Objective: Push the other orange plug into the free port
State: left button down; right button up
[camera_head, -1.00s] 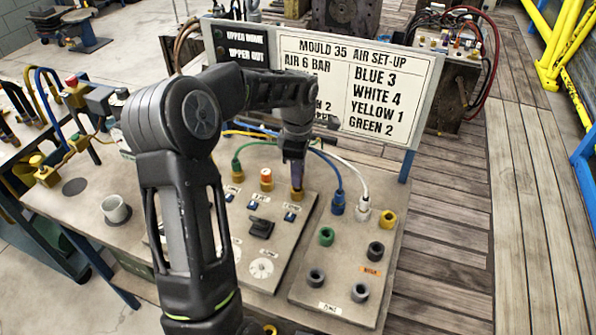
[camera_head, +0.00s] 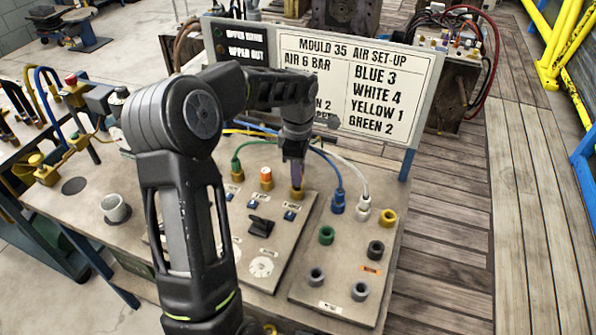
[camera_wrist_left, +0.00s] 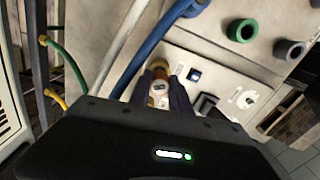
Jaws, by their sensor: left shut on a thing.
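My left gripper (camera_head: 297,186) points down at a brass-coloured port (camera_head: 297,194) at the right back of the sloped panel. In the left wrist view the fingers (camera_wrist_left: 168,97) are shut on a small orange and white plug (camera_wrist_left: 158,87), in line with a brass ring (camera_wrist_left: 160,66). The fingers hide most of this plug, so I cannot tell how deep it sits. Another orange plug (camera_head: 266,175) stands upright in the port to the left. My right gripper is not in view.
A blue plug (camera_head: 338,204) and a white plug (camera_head: 363,208) with hoses stand close to the right. Green (camera_head: 326,236), black (camera_head: 376,250) and grey (camera_head: 317,278) ports lie in front of them. The set-up sign (camera_head: 350,80) stands behind. A grey cup (camera_head: 115,209) is at the left.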

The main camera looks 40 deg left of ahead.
pick_arm(q)
jog(key=shift+f+b, duration=1.2)
jog(key=shift+f, duration=0.1)
dwell(1.9)
jog(key=c, duration=0.7)
grip_release()
jog(key=shift+r, duration=0.15)
jog(key=shift+r+p, duration=2.55)
jog(key=shift+r, duration=1.15)
